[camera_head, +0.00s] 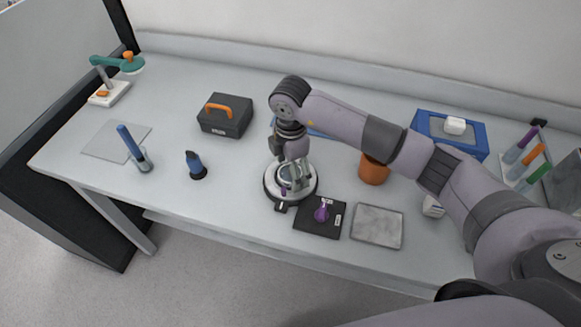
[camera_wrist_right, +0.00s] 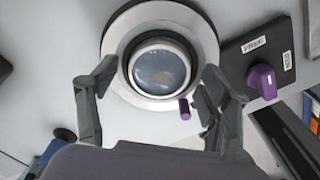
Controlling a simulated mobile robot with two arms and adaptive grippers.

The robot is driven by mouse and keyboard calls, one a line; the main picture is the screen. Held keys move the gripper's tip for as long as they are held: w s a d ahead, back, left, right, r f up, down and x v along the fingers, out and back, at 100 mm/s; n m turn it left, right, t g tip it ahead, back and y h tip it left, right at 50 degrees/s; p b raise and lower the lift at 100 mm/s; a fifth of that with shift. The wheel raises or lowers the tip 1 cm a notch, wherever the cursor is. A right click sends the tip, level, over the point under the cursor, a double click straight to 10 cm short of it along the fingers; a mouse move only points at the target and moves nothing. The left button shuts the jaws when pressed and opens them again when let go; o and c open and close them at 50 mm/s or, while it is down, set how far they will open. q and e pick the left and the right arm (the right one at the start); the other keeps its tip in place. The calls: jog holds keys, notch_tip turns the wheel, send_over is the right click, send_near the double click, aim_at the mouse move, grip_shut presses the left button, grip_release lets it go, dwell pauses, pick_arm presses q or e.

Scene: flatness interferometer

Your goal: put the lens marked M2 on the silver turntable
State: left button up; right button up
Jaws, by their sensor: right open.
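A round lens (camera_wrist_right: 160,68) in a pale ring sits at the middle of the silver turntable (camera_wrist_right: 205,45) in the right wrist view. A short purple peg (camera_wrist_right: 184,109) sticks out at the lens's near side. I cannot read any M2 mark on it. In the head view the turntable (camera_head: 306,196) stands near the table's front edge, with the lens mostly hidden by my gripper. My right gripper (camera_wrist_right: 158,78) is open, with one finger on either side of the lens; in the head view it (camera_head: 291,178) is right above the turntable. My left gripper is out of view.
A grey plate (camera_head: 377,228), an orange cup (camera_head: 373,171) and a blue tray (camera_head: 472,141) lie right. A toolbox (camera_head: 226,119) and blue bottle (camera_head: 195,167) stand left.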

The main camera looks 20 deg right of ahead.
jog(key=shift+r, duration=0.15)
notch_tip(320, 180, up, 12)
jog(key=b, duration=0.2)
dwell(0.4)
dwell(0.5)
